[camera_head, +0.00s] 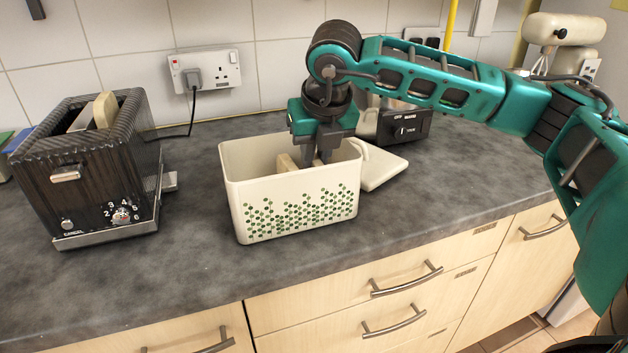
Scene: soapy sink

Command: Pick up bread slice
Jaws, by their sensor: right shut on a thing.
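A bread bin (292,206), cream with a green hexagon pattern, stands open on the worktop. A bread slice (288,163) shows just above the bin's front rim, pale and partly hidden by the bin wall and my gripper. My right gripper (317,160) points down into the bin and is shut on the bread slice. Its fingertips are partly hidden behind the bin's front wall. Another pale bread slice (105,110) stands in a slot of the dark toaster at the left. My left gripper is not in view.
The dark toaster (100,165) stands at the left on the grey worktop (190,270). A cream lid (383,170) lies right of the bin. A dark appliance (403,126) stands behind it. A wall socket (205,72) holds a plug. The worktop between toaster and bin is clear.

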